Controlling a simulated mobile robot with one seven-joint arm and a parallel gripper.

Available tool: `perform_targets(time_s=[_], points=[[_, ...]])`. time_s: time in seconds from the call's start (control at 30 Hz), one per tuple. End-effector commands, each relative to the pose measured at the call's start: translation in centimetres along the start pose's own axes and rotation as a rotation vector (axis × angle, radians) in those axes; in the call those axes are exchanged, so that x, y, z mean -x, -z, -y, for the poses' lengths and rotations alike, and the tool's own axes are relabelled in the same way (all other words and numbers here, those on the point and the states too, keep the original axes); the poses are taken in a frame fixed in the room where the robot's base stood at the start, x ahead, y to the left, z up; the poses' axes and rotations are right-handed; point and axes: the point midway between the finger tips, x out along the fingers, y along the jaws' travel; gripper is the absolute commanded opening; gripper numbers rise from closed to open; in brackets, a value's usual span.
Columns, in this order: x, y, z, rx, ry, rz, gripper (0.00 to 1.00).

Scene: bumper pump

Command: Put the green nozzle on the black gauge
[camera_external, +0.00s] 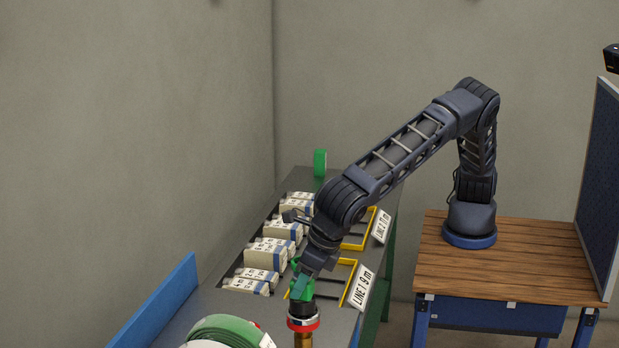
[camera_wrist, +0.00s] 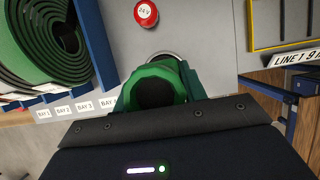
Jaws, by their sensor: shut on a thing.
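My gripper (camera_external: 304,272) points down at the front of the grey bench and is shut on the green nozzle (camera_external: 299,291). In the wrist view the nozzle (camera_wrist: 150,74) is a green ring with a dark opening, right in front of the gripper body. Just below the nozzle in the external view is a black-topped fitting with a red and white ring, which looks like the black gauge (camera_external: 302,309), on a brass stem. The nozzle lines up roughly above it; I cannot tell whether they touch. The nozzle hides most of the gauge in the wrist view.
A coiled green roll (camera_external: 222,333) lies at the near left, beside a blue panel (camera_external: 160,302). Rows of pale bags (camera_external: 265,254) and yellow frames (camera_external: 356,270) with line labels fill the bench behind. A red 24 V disc (camera_wrist: 146,13) is near the nozzle.

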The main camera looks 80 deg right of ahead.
Motion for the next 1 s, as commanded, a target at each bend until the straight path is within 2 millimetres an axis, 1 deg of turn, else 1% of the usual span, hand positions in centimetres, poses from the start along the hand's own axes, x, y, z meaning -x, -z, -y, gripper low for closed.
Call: perform_targets(time_s=[0.07, 0.1, 0.2, 0.5, 0.57, 0.63, 0.77, 1.0], points=[[-0.2, 0.0, 0.0, 0.0, 0.0, 0.0, 0.12], [-0.2, 0.1, 0.0, 0.0, 0.001, 0.0, 0.46], [-0.2, 0.1, 0.0, 0.0, 0.001, 0.0, 0.63], [-0.1, 0.0, 0.0, 0.0, 0.0, 0.0, 0.63], [0.1, 0.0, 0.0, 0.0, 0.0, 0.001, 0.63], [0.8, -0.1, 0.0, 0.0, -0.002, 0.0, 0.63], [2.8, -0.1, -0.1, -0.001, -0.003, 0.0, 0.63], [7.5, -0.2, 0.0, -0.001, -0.003, 0.001, 0.63]])
